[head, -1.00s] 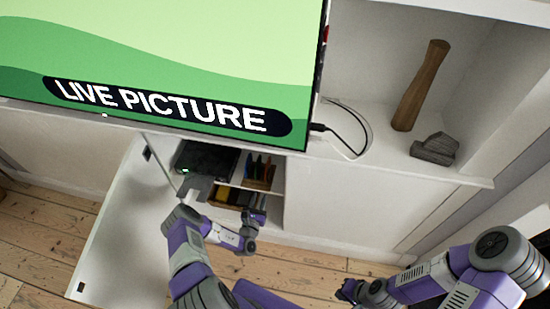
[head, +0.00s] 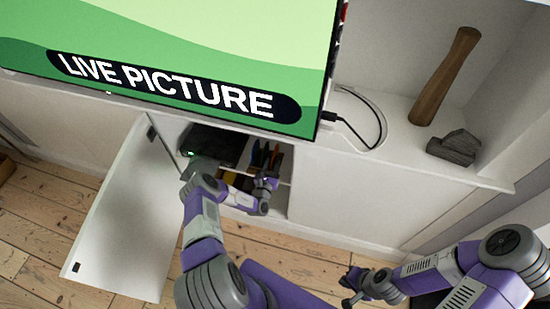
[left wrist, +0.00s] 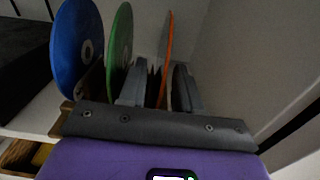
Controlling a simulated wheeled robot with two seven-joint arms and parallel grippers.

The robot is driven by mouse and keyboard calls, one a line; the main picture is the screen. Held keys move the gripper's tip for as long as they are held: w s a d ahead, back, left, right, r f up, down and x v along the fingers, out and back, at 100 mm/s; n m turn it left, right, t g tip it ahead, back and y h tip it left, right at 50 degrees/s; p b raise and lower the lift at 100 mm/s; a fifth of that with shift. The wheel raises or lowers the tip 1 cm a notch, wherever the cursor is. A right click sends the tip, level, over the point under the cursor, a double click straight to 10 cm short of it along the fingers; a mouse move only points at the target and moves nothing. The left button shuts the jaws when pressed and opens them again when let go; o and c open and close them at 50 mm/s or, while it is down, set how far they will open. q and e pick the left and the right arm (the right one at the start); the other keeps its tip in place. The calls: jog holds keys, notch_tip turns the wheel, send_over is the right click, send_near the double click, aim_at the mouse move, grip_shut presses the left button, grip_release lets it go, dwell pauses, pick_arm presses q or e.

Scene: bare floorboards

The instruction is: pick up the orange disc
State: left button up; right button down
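The orange disc (left wrist: 167,52) stands edge-on in the left wrist view, between the two fingers of my left gripper (left wrist: 160,86). The fingers are open, with a gap visible on each side of the disc. The disc's lower edge is hidden. In the head view the orange disc (head: 276,158) is a small sliver in the open cabinet compartment, and my left gripper (head: 268,181) is just in front of it. My right gripper (head: 348,287) is low over the floor at the right, small and dark; its fingers look apart and empty.
A green disc (left wrist: 121,45) and a blue disc (left wrist: 77,50) stand left of the orange one. A black box (head: 215,143) with a green light sits left of them. The open cabinet door (head: 125,225) is at left.

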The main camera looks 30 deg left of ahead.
pick_arm(q)
jog(key=shift+c, duration=0.2)
grip_shut()
jog(key=shift+r, duration=0.1)
